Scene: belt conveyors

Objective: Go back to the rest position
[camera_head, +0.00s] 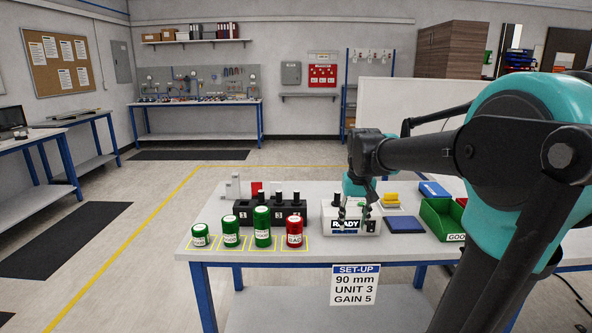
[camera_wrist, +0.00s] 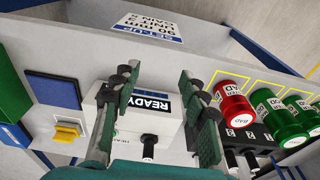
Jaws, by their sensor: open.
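My gripper (camera_head: 355,209) hangs over the white box marked READY (camera_head: 341,226). In the wrist view its two fingers (camera_wrist: 157,78) stand wide apart with nothing between them. The box (camera_wrist: 150,112) with its black knob (camera_wrist: 149,146) shows below and between the fingers. In the head view my arm comes in from the right, and the fingers hide part of the box top. I cannot tell whether the fingers touch the box.
Several green cans (camera_head: 263,228) and one red can (camera_head: 294,232) stand upright in yellow outlines at the left. Behind them is a black block with knobs (camera_head: 243,211). A blue pad (camera_head: 405,226), yellow piece (camera_head: 391,197) and green bin (camera_head: 437,228) lie right.

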